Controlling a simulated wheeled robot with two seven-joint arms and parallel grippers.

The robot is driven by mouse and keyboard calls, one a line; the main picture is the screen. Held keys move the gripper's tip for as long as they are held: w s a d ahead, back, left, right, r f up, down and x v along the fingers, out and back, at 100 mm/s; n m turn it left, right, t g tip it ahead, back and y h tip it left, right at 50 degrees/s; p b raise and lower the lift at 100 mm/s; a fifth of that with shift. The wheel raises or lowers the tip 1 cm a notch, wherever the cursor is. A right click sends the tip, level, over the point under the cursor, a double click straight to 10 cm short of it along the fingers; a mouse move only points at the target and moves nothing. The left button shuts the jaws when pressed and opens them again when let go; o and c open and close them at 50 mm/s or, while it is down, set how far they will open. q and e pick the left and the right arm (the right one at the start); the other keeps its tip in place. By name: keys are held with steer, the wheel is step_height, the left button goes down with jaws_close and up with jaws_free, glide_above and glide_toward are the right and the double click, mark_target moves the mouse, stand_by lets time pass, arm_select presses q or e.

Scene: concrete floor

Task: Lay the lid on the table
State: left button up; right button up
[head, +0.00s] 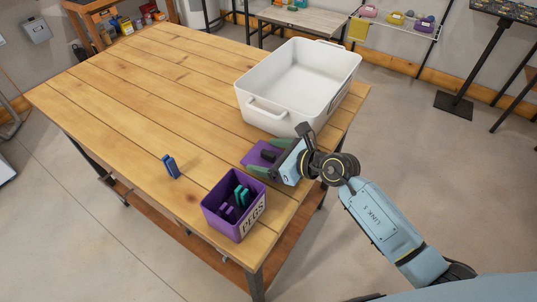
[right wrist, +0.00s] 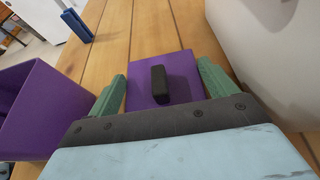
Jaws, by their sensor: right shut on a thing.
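The lid (head: 256,153) is a flat purple square with a black block handle. It is at the right part of the wooden table (head: 130,92), between the purple box and the white tub. My right gripper (head: 268,156) is shut on the lid, with its green fingers at two opposite sides. In the right wrist view the lid (right wrist: 146,64) is between the fingers, with its black handle (right wrist: 173,84) in the middle. The lid looks close to the tabletop; whether it touches, I cannot tell. My left gripper is not in view.
An open purple box (head: 222,219) labelled PEGS holds several pegs near the front edge. A large white tub (head: 268,115) stands behind the lid.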

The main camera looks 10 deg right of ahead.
steer(key=o, duration=0.8)
steer(key=shift+o, duration=0.2)
steer(key=shift+r, duration=0.1)
steer(key=p+v, duration=0.1)
steer(key=v, duration=1.1)
